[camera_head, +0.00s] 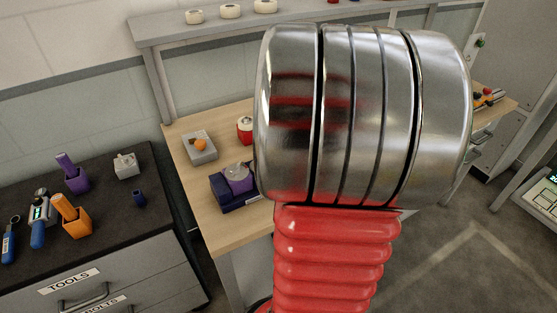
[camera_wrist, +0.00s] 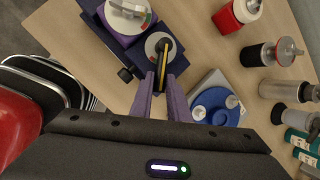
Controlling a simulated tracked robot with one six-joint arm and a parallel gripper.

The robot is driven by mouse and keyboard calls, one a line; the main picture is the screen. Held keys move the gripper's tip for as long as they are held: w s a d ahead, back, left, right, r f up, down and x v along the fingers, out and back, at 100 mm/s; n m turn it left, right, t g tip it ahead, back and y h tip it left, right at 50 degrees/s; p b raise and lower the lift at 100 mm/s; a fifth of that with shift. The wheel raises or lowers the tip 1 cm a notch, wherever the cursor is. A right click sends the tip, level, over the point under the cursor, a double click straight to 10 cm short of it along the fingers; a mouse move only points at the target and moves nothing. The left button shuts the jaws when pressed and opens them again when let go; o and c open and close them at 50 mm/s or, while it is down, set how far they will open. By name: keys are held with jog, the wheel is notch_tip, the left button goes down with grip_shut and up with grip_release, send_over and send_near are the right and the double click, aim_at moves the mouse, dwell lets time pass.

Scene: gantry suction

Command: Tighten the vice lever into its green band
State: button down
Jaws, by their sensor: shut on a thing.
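The vice (camera_wrist: 110,40), dark blue and purple, sits on a wooden bench in the wrist view. It also shows in the head view (camera_head: 228,194), partly hidden behind my arm. A pale round dial (camera_wrist: 128,12) with a coloured scale is at the top edge of the wrist view, partly cut off. A second pale disc (camera_wrist: 157,42) carries the dark lever with a yellow edge (camera_wrist: 162,62), which points down toward me. My gripper (camera_wrist: 161,82) has its purple fingers shut on the lever's end. I cannot tell where the lever stands against a green band.
A pale block with a blue disc (camera_wrist: 214,105) stands close right of my fingers. Several canisters and a red container (camera_wrist: 238,14) line the bench's right side. In the head view, a tool cabinet (camera_head: 110,245) stands left of the bench.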

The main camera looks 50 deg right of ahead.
dwell(0.3)
jog(key=c, duration=1.7)
grip_release()
jog(key=shift+s+r, duration=0.1)
jog(key=v, duration=1.3)
jog(key=shift+s+a+r, duration=0.1)
jog(key=shift+r, duration=0.15)
